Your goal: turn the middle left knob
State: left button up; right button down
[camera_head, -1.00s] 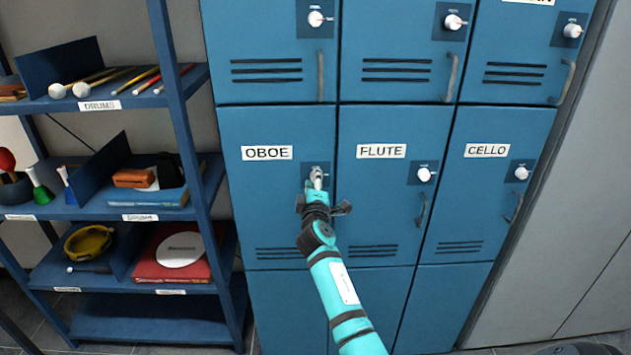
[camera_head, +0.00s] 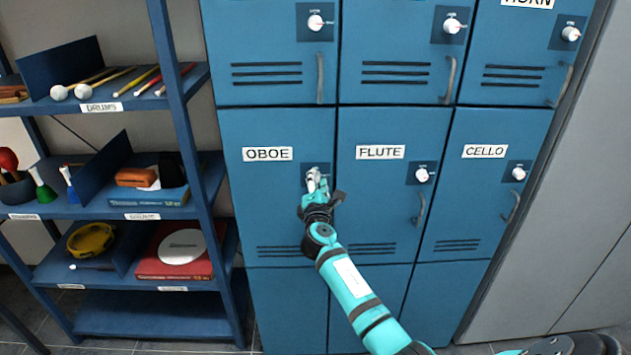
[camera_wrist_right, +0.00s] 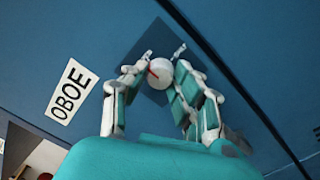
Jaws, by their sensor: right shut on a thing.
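The middle left knob (camera_wrist_right: 160,73) is white with a red mark and sits on a dark plate on the blue OBOE locker door (camera_head: 270,205). In the head view my right gripper (camera_head: 316,180) is at this knob and mostly hides it. In the right wrist view the fingers of my right gripper (camera_wrist_right: 164,68) are on both sides of the knob and shut on it. The wrist looks rolled relative to the door, as the OBOE label (camera_wrist_right: 72,92) appears tilted there. My left gripper is not in view.
The FLUTE locker (camera_head: 380,205) and CELLO locker (camera_head: 475,205) are to the right, each with a white knob and a handle. More lockers are above and below. A blue shelf (camera_head: 150,335) with drum items stands at the left. A grey wall is at the right.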

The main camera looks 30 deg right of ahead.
jog(key=shift+f, duration=0.1)
dwell(0.3)
jog(key=c, duration=1)
grip_release()
jog(key=v, duration=1.2)
